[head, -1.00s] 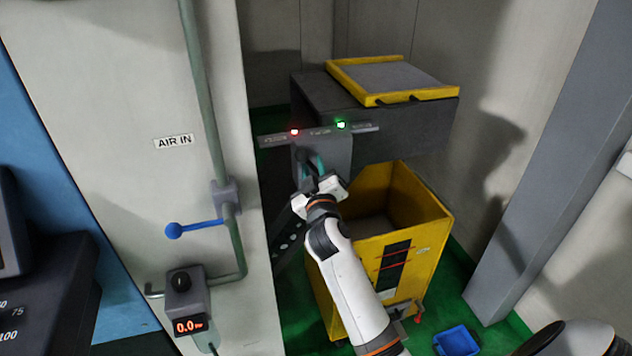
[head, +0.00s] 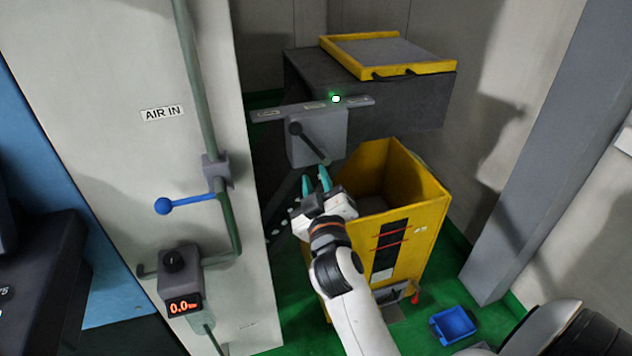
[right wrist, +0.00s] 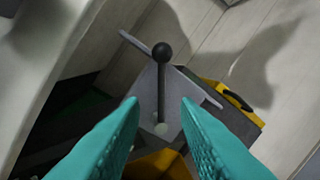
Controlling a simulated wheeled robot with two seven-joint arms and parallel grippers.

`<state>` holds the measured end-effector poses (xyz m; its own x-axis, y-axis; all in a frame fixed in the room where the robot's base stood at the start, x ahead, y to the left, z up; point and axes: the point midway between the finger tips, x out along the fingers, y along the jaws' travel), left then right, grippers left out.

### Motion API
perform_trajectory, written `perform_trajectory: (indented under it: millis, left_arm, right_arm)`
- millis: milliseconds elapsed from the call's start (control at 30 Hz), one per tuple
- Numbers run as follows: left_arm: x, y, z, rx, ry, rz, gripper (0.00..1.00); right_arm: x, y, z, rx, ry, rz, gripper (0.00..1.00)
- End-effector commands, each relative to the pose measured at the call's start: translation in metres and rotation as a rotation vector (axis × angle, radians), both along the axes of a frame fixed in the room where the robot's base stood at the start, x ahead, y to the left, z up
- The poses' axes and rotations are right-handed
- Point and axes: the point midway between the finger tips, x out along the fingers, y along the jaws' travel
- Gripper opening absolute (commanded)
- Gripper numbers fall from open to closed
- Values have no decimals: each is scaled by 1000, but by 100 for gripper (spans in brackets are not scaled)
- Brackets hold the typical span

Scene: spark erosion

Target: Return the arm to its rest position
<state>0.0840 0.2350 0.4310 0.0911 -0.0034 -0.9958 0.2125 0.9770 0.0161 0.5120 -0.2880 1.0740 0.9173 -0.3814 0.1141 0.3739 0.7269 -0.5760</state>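My right gripper (head: 318,181) is in the middle of the head view, just below a grey lever box. Its two teal fingers are apart with nothing between them; they also show in the right wrist view (right wrist: 160,110). The black lever (head: 310,144) on the box slants, with its ball knob at upper left. In the right wrist view the lever (right wrist: 161,85) stands ahead of the fingertips, apart from them. A green lamp (head: 336,99) is lit on the label bar above the box. My left gripper is not in view.
A yellow bin (head: 425,218) stands close to the right of my right arm. A dark cabinet (head: 410,112) carries a yellow-rimmed tray (head: 388,73). A blue-handled valve (head: 190,203) and a pressure gauge (head: 182,305) are on the left wall. A blue tray (head: 454,323) lies on the green floor.

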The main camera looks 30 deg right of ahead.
Motion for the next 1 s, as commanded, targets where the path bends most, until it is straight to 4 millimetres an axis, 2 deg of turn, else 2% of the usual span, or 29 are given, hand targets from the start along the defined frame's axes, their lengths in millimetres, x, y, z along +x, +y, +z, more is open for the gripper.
perform_trajectory:
  millis: [267, 367, 433, 467, 567, 600, 733, 800, 867, 900, 967, 1000]
  left_arm:
    - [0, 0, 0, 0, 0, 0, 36]
    - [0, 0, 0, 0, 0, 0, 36]
    - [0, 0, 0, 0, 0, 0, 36]
    - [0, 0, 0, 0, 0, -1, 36]
    - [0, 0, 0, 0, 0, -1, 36]
    - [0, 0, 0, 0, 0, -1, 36]
    - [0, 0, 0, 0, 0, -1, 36]
    - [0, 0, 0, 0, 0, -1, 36]
    - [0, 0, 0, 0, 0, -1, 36]
    - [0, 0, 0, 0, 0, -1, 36]
    - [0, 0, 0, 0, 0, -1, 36]
    - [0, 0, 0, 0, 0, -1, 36]
  right_arm:
    - [1, 0, -1, 0, 2, 1, 29]
    - [6, 4, -17, 9, 33, 18, 29]
    - [13, 11, -44, 25, 84, 45, 29]
    - [16, 15, -60, 35, 113, 60, 29]
    - [24, 31, -128, 80, 236, 120, 29]
    - [24, 38, -158, 101, 290, 145, 29]
    - [10, 58, -255, 177, 465, 208, 29]
    - [-6, 67, -307, 222, 559, 232, 29]
    - [-24, 74, -349, 260, 639, 246, 29]
    - [-39, 77, -376, 285, 691, 252, 29]
    - [-63, 81, -415, 324, 770, 258, 29]
    - [-82, 83, -440, 350, 821, 258, 29]
